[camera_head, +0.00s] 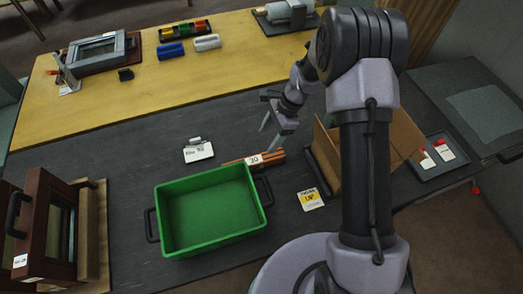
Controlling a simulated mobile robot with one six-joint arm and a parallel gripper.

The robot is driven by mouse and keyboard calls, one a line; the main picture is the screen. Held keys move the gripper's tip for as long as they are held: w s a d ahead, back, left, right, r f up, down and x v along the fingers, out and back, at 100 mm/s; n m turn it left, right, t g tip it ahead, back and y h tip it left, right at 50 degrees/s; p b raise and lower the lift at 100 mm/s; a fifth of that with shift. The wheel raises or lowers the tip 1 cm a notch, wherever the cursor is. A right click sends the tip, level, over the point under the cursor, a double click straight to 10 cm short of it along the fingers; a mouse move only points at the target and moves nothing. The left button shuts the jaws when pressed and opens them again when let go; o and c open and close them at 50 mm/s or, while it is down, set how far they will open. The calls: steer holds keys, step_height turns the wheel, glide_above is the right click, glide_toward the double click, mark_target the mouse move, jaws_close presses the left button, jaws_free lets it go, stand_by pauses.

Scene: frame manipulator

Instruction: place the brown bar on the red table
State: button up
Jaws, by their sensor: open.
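A brown bar (274,157) lies on the dark grey work surface (110,150), just behind the back right corner of the green crate. A white tag reading 30 is near its middle. It may be more than one bar side by side; I cannot tell. My gripper (270,133) is open and empty, pointing down above and slightly behind the bar, apparently apart from it. The exact height is unclear. I see no table that is clearly red; the surfaces in view are dark grey and yellow wood.
An empty green crate (161,214) with dark handles stands in front of the bar. An open cardboard box (405,136) is right, partly hidden by my arm. A dark wooden frame (40,225) stands at the left. The yellow table (200,75) behind holds a device, cylinders and a tray.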

mark_target(254, 160)
steer(key=b+x, duration=0.1)
steer(key=x, duration=0.8)
steer(key=shift+f+b, duration=0.25)
steer(key=shift+b, duration=0.1)
steer(key=b+x, duration=0.1)
steer(key=x, duration=0.4)
steer(key=shift+w+f, duration=0.1)
steer(key=shift+f, duration=0.05)
jaws_close()
